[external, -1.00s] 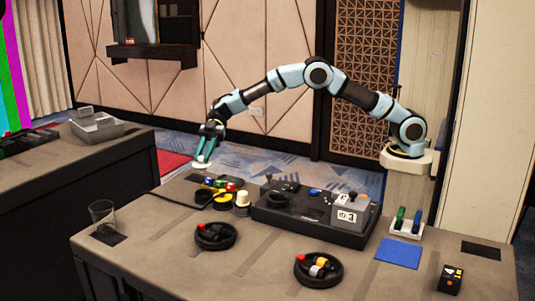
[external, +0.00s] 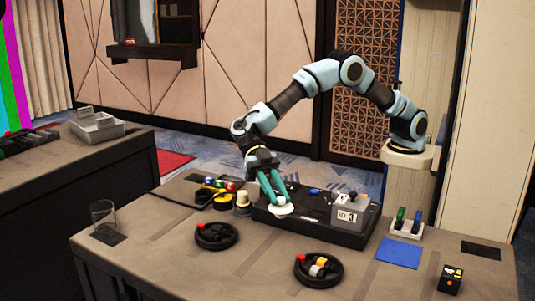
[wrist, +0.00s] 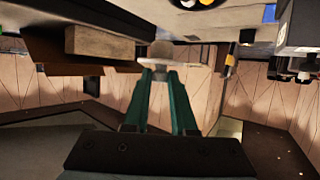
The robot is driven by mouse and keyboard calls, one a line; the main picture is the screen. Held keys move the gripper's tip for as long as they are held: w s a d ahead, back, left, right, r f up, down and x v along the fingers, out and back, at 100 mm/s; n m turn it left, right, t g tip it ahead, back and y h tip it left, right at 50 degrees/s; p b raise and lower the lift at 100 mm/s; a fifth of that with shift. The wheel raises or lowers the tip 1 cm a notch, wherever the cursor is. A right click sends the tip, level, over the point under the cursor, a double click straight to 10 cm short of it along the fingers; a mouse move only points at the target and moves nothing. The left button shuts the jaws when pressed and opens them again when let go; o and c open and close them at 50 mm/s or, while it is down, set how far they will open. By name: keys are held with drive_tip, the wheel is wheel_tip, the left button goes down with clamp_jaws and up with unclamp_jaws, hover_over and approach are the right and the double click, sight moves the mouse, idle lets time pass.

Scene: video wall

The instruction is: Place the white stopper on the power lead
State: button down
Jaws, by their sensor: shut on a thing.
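My gripper (external: 279,200) points down over the black console (external: 318,225) on the table. It is shut on the white stopper (external: 281,211), a pale disc-like piece below the fingertips. In the wrist view, my gripper (wrist: 161,72) shows its two green fingers close together, with the pale stopper (wrist: 161,49) at their tips. I cannot tell whether the stopper touches the console. A thin black cord (external: 180,203), which looks like the power lead, lies on the table to the left. Its right end is hard to make out.
Left of the console stand a yellow-black round piece (external: 223,203), a cream knob (external: 242,198) and coloured blocks (external: 219,184). A glass (external: 102,213) stands at left. A grey box (external: 350,213) sits on the console.

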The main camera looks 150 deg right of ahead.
drive_tip(key=a+n+g+y, duration=0.1)
drive_tip(key=a+n+g, duration=0.1)
drive_tip(key=a, duration=0.8)
hover_over(314, 259)
wheel_tip(314, 259, down, 9)
drive_tip(key=shift+s+f+p, duration=0.1)
drive_tip(key=shift+f+p, duration=0.1)
drive_tip(key=shift+p, duration=0.1)
drive_tip(key=shift+f, duration=0.15)
drive_tip(key=c, duration=0.7)
unclamp_jaws()
drive_tip(key=shift+c, duration=0.2)
